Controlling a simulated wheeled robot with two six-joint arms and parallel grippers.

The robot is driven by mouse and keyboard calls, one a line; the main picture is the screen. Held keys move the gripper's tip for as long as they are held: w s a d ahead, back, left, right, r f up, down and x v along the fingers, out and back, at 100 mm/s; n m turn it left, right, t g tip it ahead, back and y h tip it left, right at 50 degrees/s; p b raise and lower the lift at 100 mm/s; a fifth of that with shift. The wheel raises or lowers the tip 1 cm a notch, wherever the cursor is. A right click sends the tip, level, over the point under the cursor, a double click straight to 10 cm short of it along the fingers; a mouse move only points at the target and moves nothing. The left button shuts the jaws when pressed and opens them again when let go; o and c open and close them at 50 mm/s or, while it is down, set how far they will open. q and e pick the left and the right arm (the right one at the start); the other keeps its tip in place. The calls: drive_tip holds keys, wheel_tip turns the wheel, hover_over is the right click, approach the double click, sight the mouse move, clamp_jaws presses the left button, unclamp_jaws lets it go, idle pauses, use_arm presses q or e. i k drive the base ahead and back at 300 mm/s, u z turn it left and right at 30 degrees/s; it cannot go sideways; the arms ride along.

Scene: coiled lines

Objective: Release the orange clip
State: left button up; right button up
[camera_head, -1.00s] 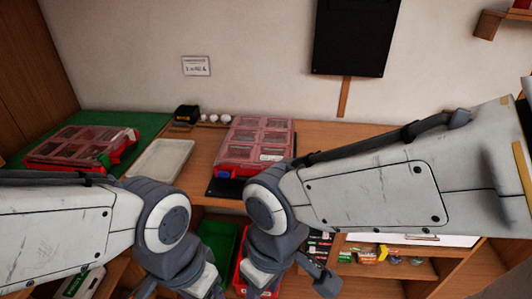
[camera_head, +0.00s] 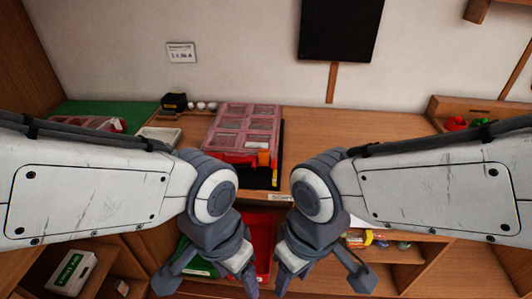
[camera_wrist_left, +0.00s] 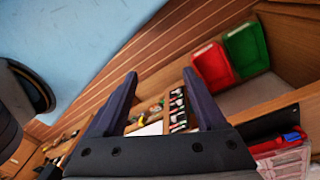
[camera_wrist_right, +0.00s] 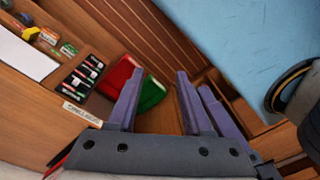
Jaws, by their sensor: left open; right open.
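The orange clip (camera_head: 263,158) is on the front edge of a red case (camera_head: 236,158) with a clear pinkish compartment lid (camera_head: 243,125). The lid looks down; whether the clip is latched I cannot tell. The case lies on a dark mat (camera_head: 274,179) on the desk. It also shows in part at the right of the left wrist view (camera_wrist_left: 283,162), with a blue clip on it. My left gripper (camera_wrist_left: 160,74) and right gripper (camera_wrist_right: 160,72) are open and empty. Both hang low in front of the desk, apart from the case.
A second red case (camera_head: 88,123) lies on a green mat (camera_head: 75,108) at left, partly behind my arm. A pale tray (camera_head: 160,136) and black box (camera_head: 174,102) stand between. Red bin (camera_wrist_left: 213,65) and green bin (camera_wrist_left: 246,48) sit below the desk. The desk right of the case is clear.

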sight(264, 154)
drive_tip(key=u, duration=0.5)
drive_tip(key=i, duration=0.8)
drive_tip(key=z, duration=0.15)
